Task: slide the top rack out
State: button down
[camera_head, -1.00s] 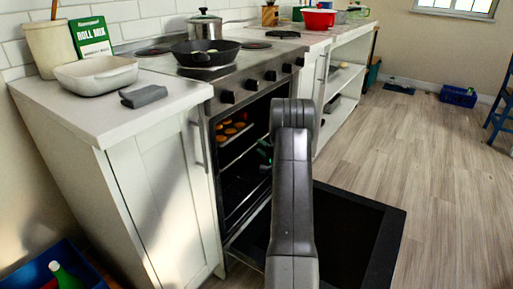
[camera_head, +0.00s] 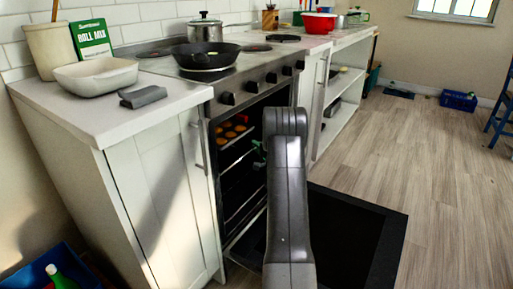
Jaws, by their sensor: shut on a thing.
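The oven (camera_head: 226,193) stands under the hob with its door (camera_head: 355,235) folded down and open. Inside, near the top, a baking tray with several round golden-brown items (camera_head: 231,131) lies on the top rack (camera_head: 240,155); the rack's right part is hidden by my arm. My gripper (camera_head: 259,156) is at the oven opening, at the rack's front, mostly hidden behind my own arm. A small green-marked part of it shows. It is shut on the top rack's front edge, though the contact itself is hard to see.
A frying pan (camera_head: 207,55) and a steel pot (camera_head: 204,28) stand on the hob. The counter at left holds a white dish (camera_head: 95,75) and a grey cloth (camera_head: 143,97). A blue crate (camera_head: 458,101) lies on the floor far back.

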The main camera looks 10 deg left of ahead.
jog(key=s+d+p, duration=0.3)
jog(key=s+d, duration=0.1)
jog(key=d, duration=0.7)
jog(key=s+d+p, duration=0.2)
jog(key=s+d, duration=0.2)
jog(key=d, duration=0.7)
jog(key=shift+p, duration=0.4)
jog(key=c, duration=1.5)
grip_release()
jog(key=p+v, duration=0.3)
jog(key=v, duration=1.1)
jog(key=shift+a, duration=0.1)
jog(key=shift+a, duration=0.1)
jog(key=b+x, duration=0.3)
jog(key=x, duration=1.1)
